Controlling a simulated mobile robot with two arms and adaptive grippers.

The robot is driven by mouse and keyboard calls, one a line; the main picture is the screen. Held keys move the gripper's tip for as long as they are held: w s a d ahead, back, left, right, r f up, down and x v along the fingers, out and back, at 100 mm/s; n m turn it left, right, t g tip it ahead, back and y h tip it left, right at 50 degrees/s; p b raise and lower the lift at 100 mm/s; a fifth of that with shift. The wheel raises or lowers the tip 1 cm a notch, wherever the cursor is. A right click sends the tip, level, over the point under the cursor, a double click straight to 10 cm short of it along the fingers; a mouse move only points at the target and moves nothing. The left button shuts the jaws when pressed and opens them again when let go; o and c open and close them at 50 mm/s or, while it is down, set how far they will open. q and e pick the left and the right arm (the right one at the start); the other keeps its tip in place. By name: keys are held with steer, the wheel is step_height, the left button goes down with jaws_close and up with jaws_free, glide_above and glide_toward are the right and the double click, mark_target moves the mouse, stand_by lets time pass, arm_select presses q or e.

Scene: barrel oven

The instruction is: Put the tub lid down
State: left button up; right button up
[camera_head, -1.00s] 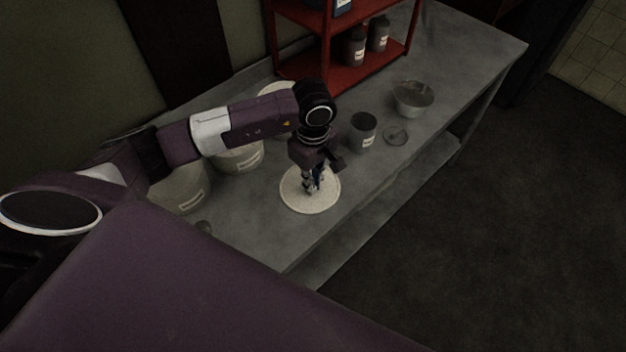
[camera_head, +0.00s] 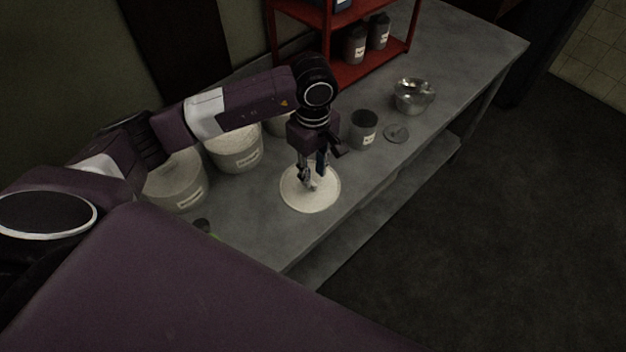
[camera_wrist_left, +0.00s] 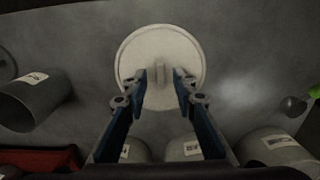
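The round off-white tub lid (camera_head: 322,201) lies flat on the grey table, near its front edge. It also shows in the left wrist view (camera_wrist_left: 185,52), with a small bar handle (camera_wrist_left: 158,74) at its middle. My left gripper (camera_head: 313,182) is just above the lid, pointing down. In the left wrist view its two fingers (camera_wrist_left: 160,80) are spread, one on each side of the handle, with a gap to it on both sides. The gripper is open and holds nothing. My right gripper is not in view.
White labelled tubs (camera_head: 236,151) (camera_head: 176,184) stand left of the lid; another is partly behind my arm. A grey canister (camera_head: 363,131), a small round lid (camera_head: 396,133) and a metal bowl (camera_head: 411,97) are to the right. A red shelf (camera_head: 367,71) stands behind.

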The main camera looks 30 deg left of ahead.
mark_target(313, 184)
arm_select(q)
step_height(313, 184, up, 8)
steer(key=b, duration=0.2)
steer(key=shift+r, duration=0.2)
